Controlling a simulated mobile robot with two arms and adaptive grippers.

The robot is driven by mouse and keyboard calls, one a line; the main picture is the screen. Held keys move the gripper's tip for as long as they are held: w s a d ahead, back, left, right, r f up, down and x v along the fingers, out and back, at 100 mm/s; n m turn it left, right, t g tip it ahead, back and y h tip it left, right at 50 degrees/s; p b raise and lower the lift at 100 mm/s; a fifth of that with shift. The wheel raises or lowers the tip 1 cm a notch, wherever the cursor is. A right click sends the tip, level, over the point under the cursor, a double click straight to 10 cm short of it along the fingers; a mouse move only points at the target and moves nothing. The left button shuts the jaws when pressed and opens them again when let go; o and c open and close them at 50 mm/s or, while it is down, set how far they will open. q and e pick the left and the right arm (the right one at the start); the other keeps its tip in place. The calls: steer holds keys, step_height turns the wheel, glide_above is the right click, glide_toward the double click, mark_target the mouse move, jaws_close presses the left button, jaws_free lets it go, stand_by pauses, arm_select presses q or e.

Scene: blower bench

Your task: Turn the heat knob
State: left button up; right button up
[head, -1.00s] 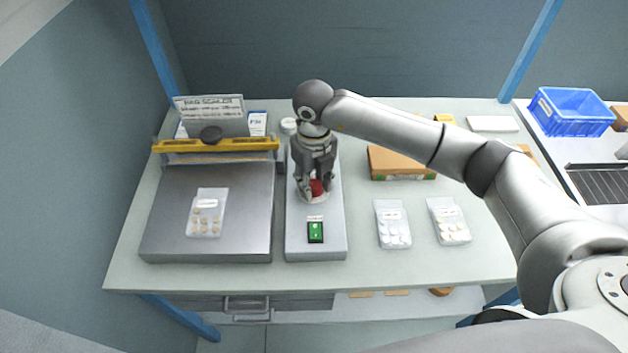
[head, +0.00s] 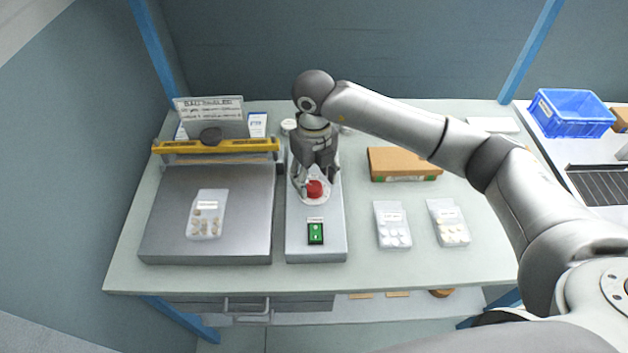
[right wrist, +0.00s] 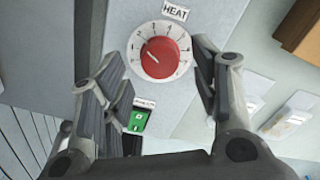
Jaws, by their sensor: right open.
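The red heat knob (head: 314,188) sits on a round white numbered dial on the grey control panel (head: 303,250). In the right wrist view the knob (right wrist: 161,57) lies under a HEAT label (right wrist: 175,12), and its white pointer line is visible. My right gripper (head: 315,190) hangs over the panel, pointing down. In the right wrist view its fingers (right wrist: 160,85) are spread apart on both sides of the dial, with nothing between them touching the knob that I can see. My left gripper is not in view.
A green switch (head: 316,233) is in front of the knob. A metal sealing plate (head: 165,240) with a yellow bar (head: 215,145) stands to the left. Blister packs (head: 393,225) and a cardboard box (head: 403,163) lie to the right. A blue crate (head: 570,113) is at the far right.

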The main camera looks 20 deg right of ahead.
mark_target(314, 186)
step_height(314, 186, up, 10)
stand_by(0.3)
steer(key=shift+f, duration=0.1)
stand_by(0.3)
